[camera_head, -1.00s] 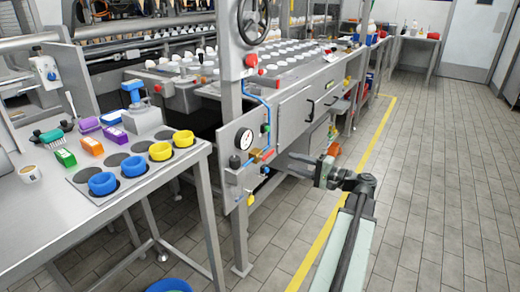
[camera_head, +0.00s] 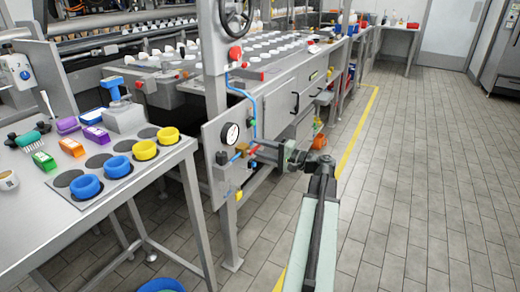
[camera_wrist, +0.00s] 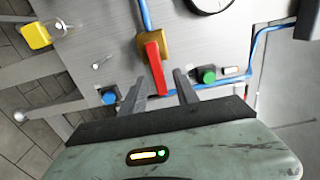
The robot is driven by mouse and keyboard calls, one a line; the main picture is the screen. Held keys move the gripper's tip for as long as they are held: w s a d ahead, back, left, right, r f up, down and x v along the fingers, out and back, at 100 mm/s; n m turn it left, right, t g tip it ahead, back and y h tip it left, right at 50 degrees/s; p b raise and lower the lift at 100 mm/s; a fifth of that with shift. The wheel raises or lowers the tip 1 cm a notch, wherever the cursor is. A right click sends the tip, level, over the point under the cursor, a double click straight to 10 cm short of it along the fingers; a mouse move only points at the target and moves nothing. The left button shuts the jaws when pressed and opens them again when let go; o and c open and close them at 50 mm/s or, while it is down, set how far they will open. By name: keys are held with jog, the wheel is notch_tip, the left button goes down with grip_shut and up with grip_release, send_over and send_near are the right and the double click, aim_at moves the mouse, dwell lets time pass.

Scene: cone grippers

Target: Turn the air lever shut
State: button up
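The air lever is a red handle (camera_wrist: 155,66) on a brass valve body (camera_wrist: 153,42), fixed to a grey metal panel in the wrist view. The handle points down toward my gripper, slightly tilted. In the head view the brass valve (camera_head: 241,147) sits below the round gauge, with the handle partly hidden by my gripper (camera_head: 262,151). My gripper (camera_wrist: 160,78) is open. Its two dark fingers lie either side of the handle's lower end, with visible gaps. I cannot tell whether the tips reach past the handle in depth.
On the panel, a green knob (camera_wrist: 207,74) is close right of my fingers and a blue knob (camera_wrist: 109,96) is left. A yellow part (camera_wrist: 36,36) is farther left. Blue tubing (camera_wrist: 262,42) runs along the panel. A table with cups (camera_head: 86,187) stands left; floor at right is clear.

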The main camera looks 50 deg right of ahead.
jog(key=shift+c, duration=0.3)
grip_shut()
jog(key=shift+a, duration=0.25)
jog(key=shift+d, duration=0.15)
jog(key=a+f+m+b, duration=0.1)
jog(key=m, duration=0.5)
jog(key=a+f+m+b, duration=0.2)
jog(key=m, duration=0.4)
jog(key=s+a+f+m+b, duration=0.1)
jog(key=m, duration=0.4)
jog(key=shift+a+f+m, duration=0.15)
jog(key=shift+f+m, duration=0.1)
jog(key=shift+m, duration=0.15)
jog(key=shift+o, duration=0.3)
grip_release()
